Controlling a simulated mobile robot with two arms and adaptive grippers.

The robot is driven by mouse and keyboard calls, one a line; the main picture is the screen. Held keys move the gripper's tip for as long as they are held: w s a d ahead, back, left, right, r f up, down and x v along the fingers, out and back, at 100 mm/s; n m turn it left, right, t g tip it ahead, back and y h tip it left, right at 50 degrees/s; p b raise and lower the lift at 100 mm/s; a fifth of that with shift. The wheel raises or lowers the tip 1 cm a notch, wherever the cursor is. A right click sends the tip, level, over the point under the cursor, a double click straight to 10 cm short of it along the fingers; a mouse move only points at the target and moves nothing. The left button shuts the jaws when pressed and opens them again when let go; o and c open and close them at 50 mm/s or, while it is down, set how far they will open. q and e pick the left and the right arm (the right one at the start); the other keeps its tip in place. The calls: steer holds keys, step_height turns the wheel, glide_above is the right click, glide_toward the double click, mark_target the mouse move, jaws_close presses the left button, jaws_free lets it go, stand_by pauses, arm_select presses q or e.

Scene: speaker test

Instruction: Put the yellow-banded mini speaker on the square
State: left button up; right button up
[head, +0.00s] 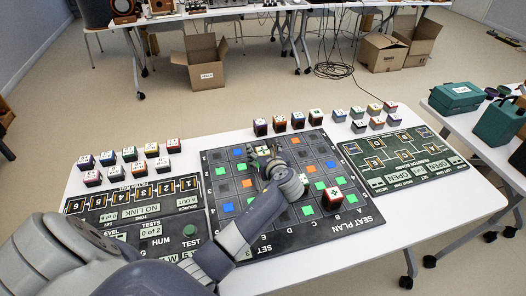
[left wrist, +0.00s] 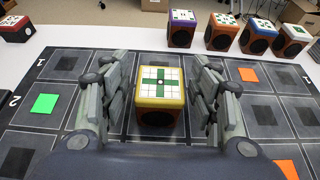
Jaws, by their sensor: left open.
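The yellow-banded mini speaker (left wrist: 160,88) stands upright on the dark seat plan board, between the two fingers of my left gripper (left wrist: 158,105) in the left wrist view. It has a yellow top rim, a white gridded top with a green cross, and an orange body with a dark round front. The fingers are open, with a gap on each side of the speaker. In the head view the speaker (head: 262,149) shows just beyond my left gripper (head: 270,164), near the board's far edge. The seat plan board (head: 352,217) has green, blue, orange and dark squares. The task's square cannot be singled out. My right gripper is out of view.
A red-topped speaker (head: 333,196) stands on the board's near right. Several speakers, one purple-topped (left wrist: 182,28), stand behind the board. More stand behind the left panel (head: 130,205) and right panel (head: 400,160). The white table (head: 440,215) is bare at front right.

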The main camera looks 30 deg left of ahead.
arm_select(q)
steer(key=v, duration=1.2)
steer(key=shift+p, duration=0.45)
steer(key=shift+r, duration=0.1)
